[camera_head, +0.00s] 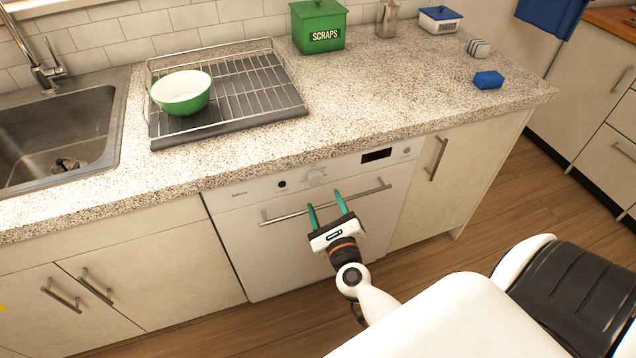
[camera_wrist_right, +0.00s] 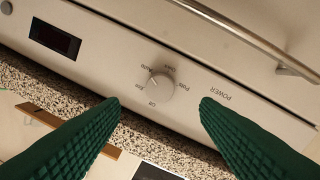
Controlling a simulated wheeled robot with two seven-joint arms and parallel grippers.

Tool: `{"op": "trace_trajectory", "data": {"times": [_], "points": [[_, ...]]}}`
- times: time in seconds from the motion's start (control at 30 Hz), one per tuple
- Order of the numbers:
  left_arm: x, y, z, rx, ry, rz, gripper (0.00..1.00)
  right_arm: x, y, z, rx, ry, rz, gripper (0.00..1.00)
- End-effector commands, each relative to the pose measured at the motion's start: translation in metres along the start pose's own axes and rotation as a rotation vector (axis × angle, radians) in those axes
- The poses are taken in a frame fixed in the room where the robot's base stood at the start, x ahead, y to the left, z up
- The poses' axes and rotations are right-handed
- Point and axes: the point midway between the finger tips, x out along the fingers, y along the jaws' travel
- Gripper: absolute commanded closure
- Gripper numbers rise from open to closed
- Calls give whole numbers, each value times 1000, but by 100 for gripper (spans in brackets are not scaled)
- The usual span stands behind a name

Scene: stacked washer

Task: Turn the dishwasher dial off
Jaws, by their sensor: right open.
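The dishwasher (camera_head: 265,255) is a white-fronted unit under the counter, with a bar handle (camera_head: 285,216) across its door. Its round dial (camera_head: 316,177) sits on the control strip just below the counter edge. In the right wrist view the dial (camera_wrist_right: 160,88) shows close up, turned around, with small labels including "Off" around it; its exact setting is hard to read. My right gripper (camera_head: 326,202) is open and empty in front of the door, its green fingers pointing up toward the dial. In the wrist view its fingertips (camera_wrist_right: 160,103) lie either side of the dial, apart from it. My left gripper is out of view.
The speckled counter (camera_head: 390,95) overhangs the control strip. A dish rack (camera_head: 255,85) with a green bowl (camera_head: 181,93) stands on it, beside the sink (camera_head: 60,140). A dark display (camera_head: 376,155) is right of the dial. The wooden floor (camera_head: 500,215) is clear at right.

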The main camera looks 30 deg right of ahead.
Motion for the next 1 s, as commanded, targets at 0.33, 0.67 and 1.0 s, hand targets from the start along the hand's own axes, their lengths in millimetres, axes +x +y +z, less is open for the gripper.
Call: {"op": "trace_trajectory", "data": {"times": [0.33,0.67,1.0], "points": [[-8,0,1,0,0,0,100,59,0,0,-4,1,0,44],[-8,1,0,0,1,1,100,68,0,0,-4,-1,-1,44],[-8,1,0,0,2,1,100,67,0,0,-4,-1,-1,83]]}}
